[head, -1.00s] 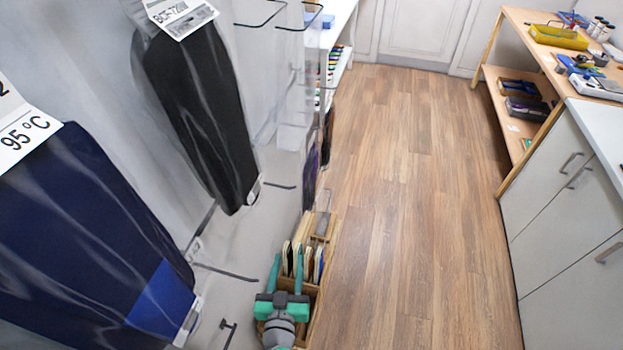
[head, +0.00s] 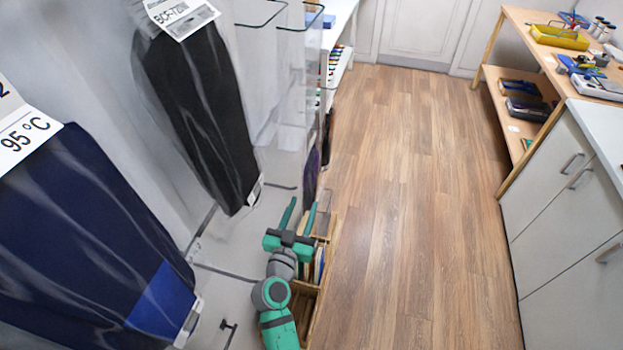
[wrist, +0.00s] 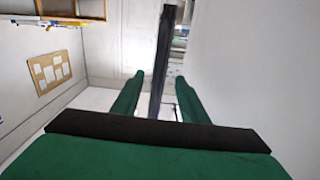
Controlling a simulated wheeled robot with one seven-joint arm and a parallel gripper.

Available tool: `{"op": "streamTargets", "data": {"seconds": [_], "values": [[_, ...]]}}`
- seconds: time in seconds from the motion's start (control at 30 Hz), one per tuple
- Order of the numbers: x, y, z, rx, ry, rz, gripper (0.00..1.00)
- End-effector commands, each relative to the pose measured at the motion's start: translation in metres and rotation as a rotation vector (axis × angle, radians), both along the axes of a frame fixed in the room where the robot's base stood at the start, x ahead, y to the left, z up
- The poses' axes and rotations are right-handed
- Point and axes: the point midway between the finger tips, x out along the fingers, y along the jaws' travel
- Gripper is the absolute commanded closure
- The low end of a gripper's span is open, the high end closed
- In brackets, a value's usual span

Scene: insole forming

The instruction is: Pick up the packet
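My gripper (head: 299,212) is open and empty, its green fingers pointing up and away from my body. In the wrist view (wrist: 156,82), a thin dark upright strip (wrist: 166,55) stands between and beyond the fingers, like a hanging packet seen edge-on. I cannot tell how far beyond the tips it is or which packet it is. In the head view, a black packet (head: 200,115) labelled BCF-7200W hangs left of my gripper. A dark blue packet (head: 85,225) marked 95 °C hangs nearer. A dark purplish item (head: 312,172) hangs just beyond the fingers.
A wooden box (head: 325,268) holding upright flat pieces lies beside and partly behind my arm. Clear panels with wire hooks (head: 262,24) rise above my gripper. The wooden floor (head: 410,200) is clear. A workbench (head: 545,60) and grey cabinets (head: 565,200) stand at right.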

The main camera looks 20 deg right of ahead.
Motion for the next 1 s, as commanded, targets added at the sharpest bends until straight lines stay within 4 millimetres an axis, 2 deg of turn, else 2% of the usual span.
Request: {"op": "streamTargets", "data": {"seconds": [0.3, 0.63, 0.67, 0.8, 1.0], "values": [[0.032, -0.027, -0.002, 0.001, -0.001, -0.001, 0.60], [0.037, -0.030, -0.003, 0.001, 0.001, 0.001, 0.60], [0.037, -0.030, -0.003, 0.001, 0.001, 0.001, 0.65], [0.037, -0.030, -0.003, 0.001, 0.001, 0.001, 0.98], [0.037, -0.030, -0.002, 0.001, -0.001, 0.001, 1.00]]}}
